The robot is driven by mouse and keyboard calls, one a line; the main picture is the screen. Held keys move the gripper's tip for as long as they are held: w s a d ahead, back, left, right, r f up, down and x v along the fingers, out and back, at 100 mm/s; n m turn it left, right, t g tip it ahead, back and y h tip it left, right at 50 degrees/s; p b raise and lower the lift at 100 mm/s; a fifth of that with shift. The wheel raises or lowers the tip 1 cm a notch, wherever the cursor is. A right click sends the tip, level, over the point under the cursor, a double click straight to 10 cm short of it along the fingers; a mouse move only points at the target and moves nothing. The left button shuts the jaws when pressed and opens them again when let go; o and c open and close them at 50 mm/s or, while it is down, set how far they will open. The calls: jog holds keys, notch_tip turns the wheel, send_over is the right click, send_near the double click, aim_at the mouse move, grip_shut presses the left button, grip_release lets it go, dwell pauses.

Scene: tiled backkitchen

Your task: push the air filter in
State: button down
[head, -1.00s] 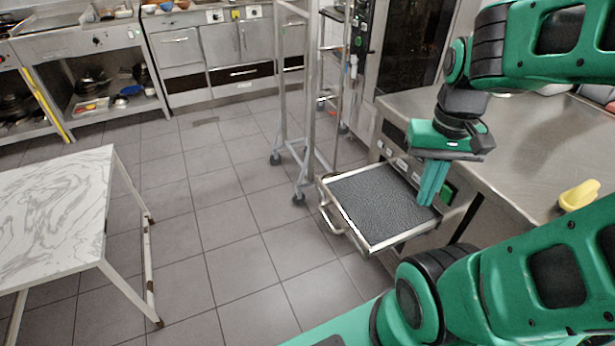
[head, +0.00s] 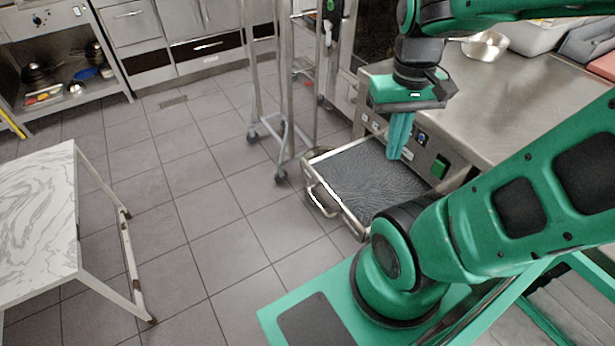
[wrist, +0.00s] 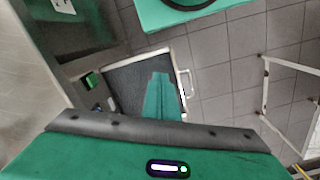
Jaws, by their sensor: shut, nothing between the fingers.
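The air filter (head: 365,182) is a flat drawer with a dark textured top and a metal rim. It stands pulled out from the front of the steel counter unit, with a bar handle (head: 322,200) on its outer side. My gripper (head: 395,156) is shut and empty, its green fingers pointing down over the inner part of the filter. In the wrist view the filter (wrist: 128,84) lies beyond my fingers (wrist: 160,78), with the handle (wrist: 186,84) at its right side. I cannot tell whether my fingertips touch the filter. My lower arm hides its near corner.
The steel counter (head: 500,100) with a green switch (head: 439,167) on its front stands at right. A wheeled metal rack (head: 282,100) stands just behind the filter. A marble-topped table (head: 40,215) stands at left. Open tiled floor lies between the table and the filter.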

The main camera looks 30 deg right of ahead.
jog(key=w+a+f+n+g+h, duration=0.1)
jog(key=w+a+f+n+h, duration=0.2)
jog(key=w+n, duration=0.35)
jog(key=w+a+f+n+g+h, duration=0.1)
jog(key=w+a+f+n, duration=0.2)
jog(key=w+f+n, duration=0.35)
jog(key=w+a+f+n+t+h, duration=0.2)
jog(key=w+a+f+n+h, duration=0.3)
jog(key=w+a+f+n, duration=0.45)
send_near(317, 180)
notch_tip(317, 180, down, 4)
jog(key=d, duration=0.2)
jog(key=shift+d+n, duration=0.25)
jog(key=shift+d, duration=0.7)
